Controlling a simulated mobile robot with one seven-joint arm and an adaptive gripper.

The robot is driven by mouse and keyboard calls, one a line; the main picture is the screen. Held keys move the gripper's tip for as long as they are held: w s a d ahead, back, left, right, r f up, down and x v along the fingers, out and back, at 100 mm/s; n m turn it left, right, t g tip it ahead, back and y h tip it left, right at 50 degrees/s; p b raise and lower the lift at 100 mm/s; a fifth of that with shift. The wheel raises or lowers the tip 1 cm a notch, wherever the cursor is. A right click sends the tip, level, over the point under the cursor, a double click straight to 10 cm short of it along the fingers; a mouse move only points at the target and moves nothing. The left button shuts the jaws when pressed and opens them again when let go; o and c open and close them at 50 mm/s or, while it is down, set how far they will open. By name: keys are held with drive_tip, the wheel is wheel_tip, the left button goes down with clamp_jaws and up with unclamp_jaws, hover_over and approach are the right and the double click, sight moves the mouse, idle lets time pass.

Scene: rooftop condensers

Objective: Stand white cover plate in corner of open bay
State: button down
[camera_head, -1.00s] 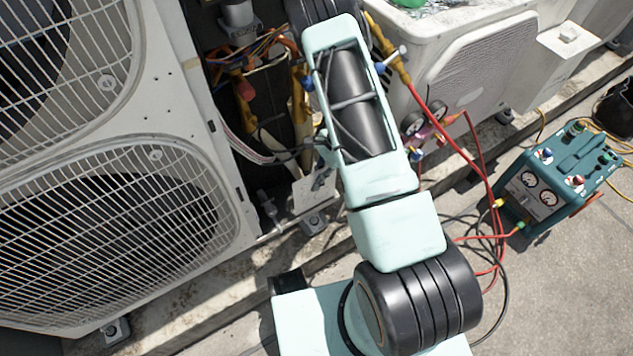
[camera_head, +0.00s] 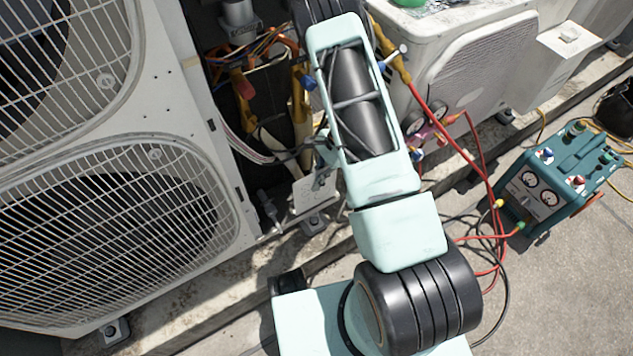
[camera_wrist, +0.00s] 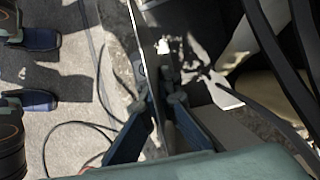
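The white cover plate (camera_head: 316,192) shows in the head view at the lower edge of the open bay, partly behind my arm. In the wrist view the plate (camera_wrist: 147,45) is seen nearly edge-on as a thin strip running between my fingers. My gripper (camera_wrist: 158,102) has its two dark blue fingers closing on the plate from both sides. In the head view my arm mostly hides the gripper. The open bay (camera_head: 266,115) is a dark recess with wires, right of the fan grilles. Its corners are partly hidden by wires and my arm.
Orange and white wires and yellow-wrapped pipes (camera_head: 299,105) crowd the bay. The grey condenser with fan grilles (camera_head: 110,215) stands at left. A second white unit (camera_head: 480,60) stands at right. Red hoses (camera_head: 462,150) run to a teal gauge machine (camera_head: 555,180) on the roof.

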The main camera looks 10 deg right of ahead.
sight(324, 168)
drive_tip(key=c, duration=2.7)
unclamp_jaws()
drive_tip(key=o, duration=0.6)
drive_tip(key=shift+p+v, duration=1.2)
drive_tip(key=shift+v, duration=0.8)
drive_tip(key=shift+p+v, duration=1.85)
drive_tip(key=shift+v, duration=1.65)
drive_tip(key=shift+f, duration=0.15)
